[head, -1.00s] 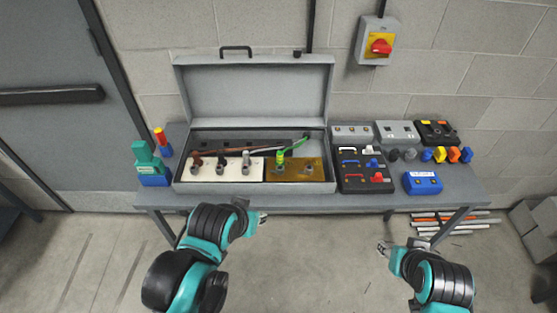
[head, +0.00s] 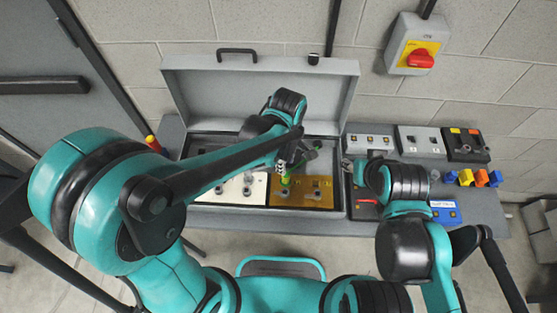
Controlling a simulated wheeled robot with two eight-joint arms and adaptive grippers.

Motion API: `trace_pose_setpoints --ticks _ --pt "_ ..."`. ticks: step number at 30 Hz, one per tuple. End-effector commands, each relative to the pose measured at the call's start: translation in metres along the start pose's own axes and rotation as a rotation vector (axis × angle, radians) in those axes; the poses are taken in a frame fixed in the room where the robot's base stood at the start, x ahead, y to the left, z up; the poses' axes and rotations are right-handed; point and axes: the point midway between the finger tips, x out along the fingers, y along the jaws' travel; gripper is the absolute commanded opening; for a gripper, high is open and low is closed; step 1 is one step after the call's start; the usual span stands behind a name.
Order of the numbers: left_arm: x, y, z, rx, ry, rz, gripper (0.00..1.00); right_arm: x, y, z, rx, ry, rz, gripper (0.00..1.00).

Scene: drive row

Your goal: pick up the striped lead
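The striped lead (head: 285,182), green and yellow, stands on the brass plate (head: 318,192) inside the open grey case (head: 180,148). Its upper part runs to the right and is partly covered by my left arm. My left gripper (head: 283,163) is over the case, right at the lead. Whether its fingers touch or close on the lead cannot be made out. My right gripper (head: 350,166) is at the case's right edge, beside the black tray; its fingers are small and mostly hidden by its own wrist.
A white plate (head: 233,190) lies left of the brass plate. Grey socket boxes (head: 369,138) and a black box (head: 466,145) stand at the back right. Blue, orange and yellow pieces (head: 481,179) stand in front of them. A red-knobbed switch (head: 418,46) is on the wall.

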Motion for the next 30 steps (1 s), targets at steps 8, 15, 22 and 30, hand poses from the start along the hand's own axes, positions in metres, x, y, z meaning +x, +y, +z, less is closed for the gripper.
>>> trace_pose_setpoints --ticks 8,15,22,30 --pt "0.033 0.0 0.002 -0.007 0.0 -0.003 0.3 0.009 0.0 0.006 0.0 0.0 0.0 0.4" --pt "0.069 -0.003 0.005 -0.006 0.0 -0.003 0.3 0.019 0.0 0.013 0.0 0.0 0.0 0.4" --pt "0.078 -0.003 0.005 -0.006 0.0 -0.002 0.3 0.02 0.0 0.014 0.0 0.0 0.0 0.4" --pt "0.078 -0.003 0.005 -0.006 0.0 -0.002 0.0 0.02 0.0 0.014 0.0 0.0 0.0 0.4"
